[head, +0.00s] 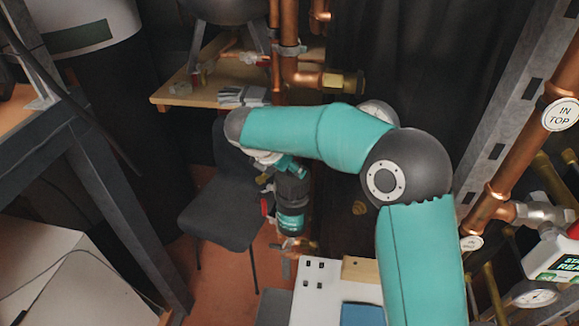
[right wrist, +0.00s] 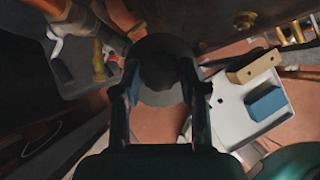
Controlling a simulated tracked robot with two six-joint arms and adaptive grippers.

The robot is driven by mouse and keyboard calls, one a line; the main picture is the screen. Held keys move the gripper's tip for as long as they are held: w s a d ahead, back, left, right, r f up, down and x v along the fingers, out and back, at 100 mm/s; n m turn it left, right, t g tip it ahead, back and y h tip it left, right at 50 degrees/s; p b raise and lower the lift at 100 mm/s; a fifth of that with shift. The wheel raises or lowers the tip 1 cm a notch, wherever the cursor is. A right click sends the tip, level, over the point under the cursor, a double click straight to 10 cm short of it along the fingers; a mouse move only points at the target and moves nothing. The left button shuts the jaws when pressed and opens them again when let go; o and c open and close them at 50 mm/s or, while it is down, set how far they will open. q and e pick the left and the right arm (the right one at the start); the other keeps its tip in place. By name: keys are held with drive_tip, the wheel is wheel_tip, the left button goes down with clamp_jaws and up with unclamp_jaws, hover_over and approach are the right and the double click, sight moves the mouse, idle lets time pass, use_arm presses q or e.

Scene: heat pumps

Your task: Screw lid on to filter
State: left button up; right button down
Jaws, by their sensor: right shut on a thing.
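The filter (head: 291,222) is a dark upright cylinder with a teal band, on the pipework near the middle of the head view. A black round part that looks like the lid (head: 292,188) is at its top. My right gripper (head: 281,168) is right above, partly hidden by my own wrist. In the right wrist view my right gripper (right wrist: 160,75) has a finger on each side of the dark round lid (right wrist: 162,62) and is shut on it. Whether the lid is seated on the filter cannot be told. My left gripper is in neither view.
Copper pipes (head: 284,75) run behind my arm, with more at the right edge. A black chair (head: 220,215) stands left of the filter. A white tray (head: 312,300) with a blue block (head: 362,314) and wooden block (head: 362,269) lies below. Gloves (head: 243,96) lie on a wooden shelf.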

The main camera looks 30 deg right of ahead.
drive_tip(key=shift+f, duration=0.3)
drive_tip(key=shift+f+b, duration=0.3)
drive_tip(key=shift+f, duration=0.05)
idle(0.5)
drive_tip(key=shift+f, duration=0.65)
idle(0.9)
drive_tip(key=shift+r+m+g+p, duration=0.15)
drive_tip(key=shift+m+g+p, duration=0.15)
drive_tip(key=shift+m+p, duration=0.45)
drive_tip(key=shift+w+m+g+h+p, duration=0.15)
drive_tip(key=shift+m+g+h+p, duration=0.15)
drive_tip(key=shift+m+g+p, duration=0.75)
drive_tip(key=shift+t+p, duration=0.35)
